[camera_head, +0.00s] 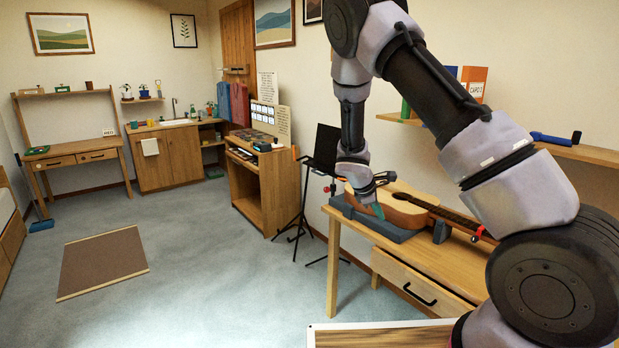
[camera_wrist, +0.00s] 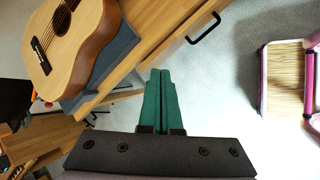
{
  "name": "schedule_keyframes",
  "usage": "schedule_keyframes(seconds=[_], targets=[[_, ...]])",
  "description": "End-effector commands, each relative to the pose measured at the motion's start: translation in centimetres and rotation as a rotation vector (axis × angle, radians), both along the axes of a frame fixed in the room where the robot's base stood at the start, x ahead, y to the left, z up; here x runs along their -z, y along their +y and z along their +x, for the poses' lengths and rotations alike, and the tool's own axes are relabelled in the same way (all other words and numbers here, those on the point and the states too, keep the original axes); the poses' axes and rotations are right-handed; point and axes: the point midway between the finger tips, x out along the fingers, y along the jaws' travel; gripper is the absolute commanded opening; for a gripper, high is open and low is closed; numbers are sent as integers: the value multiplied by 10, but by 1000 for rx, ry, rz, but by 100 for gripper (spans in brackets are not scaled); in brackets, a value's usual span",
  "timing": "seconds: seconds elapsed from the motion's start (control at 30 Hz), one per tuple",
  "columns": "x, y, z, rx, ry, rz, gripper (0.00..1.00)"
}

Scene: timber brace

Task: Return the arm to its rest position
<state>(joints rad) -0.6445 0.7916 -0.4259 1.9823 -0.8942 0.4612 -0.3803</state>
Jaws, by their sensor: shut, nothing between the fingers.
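My gripper (camera_wrist: 160,80) shows in the wrist view with its two green fingers together and nothing between them. In the head view my gripper (camera_head: 378,210) hangs at the left end of the workbench, in front of the guitar (camera_head: 408,204). My arm is stretched out over the bench. The guitar lies on a grey-blue cradle (camera_head: 385,228) on the bench; its body also shows at the upper left of the wrist view (camera_wrist: 85,35). In the wrist view the fingertips are past the bench edge, apart from the guitar. Whether the gripper touches the cradle I cannot tell.
The wooden workbench (camera_head: 345,238) has a drawer with a black handle. A black music stand (camera_head: 323,150) stands close to its left end. A wall shelf (camera_head: 590,153) holds boxes and a blue tool. Open carpeted floor (camera_head: 210,260) lies to the left.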

Motion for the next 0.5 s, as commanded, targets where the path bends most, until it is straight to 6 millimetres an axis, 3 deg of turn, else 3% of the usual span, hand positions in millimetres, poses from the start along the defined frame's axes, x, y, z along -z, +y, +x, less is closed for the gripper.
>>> schedule_keyframes(seconds=[0.03, 0.1, 0.27, 0.5], targets=[[-26, -5, -4, 84, -38, 60, 0], [-56, -11, -13, 194, -82, 135, 0], [-121, -23, -40, 436, -171, 305, 0], [-211, -36, -94, 761, -283, 558, 0]])
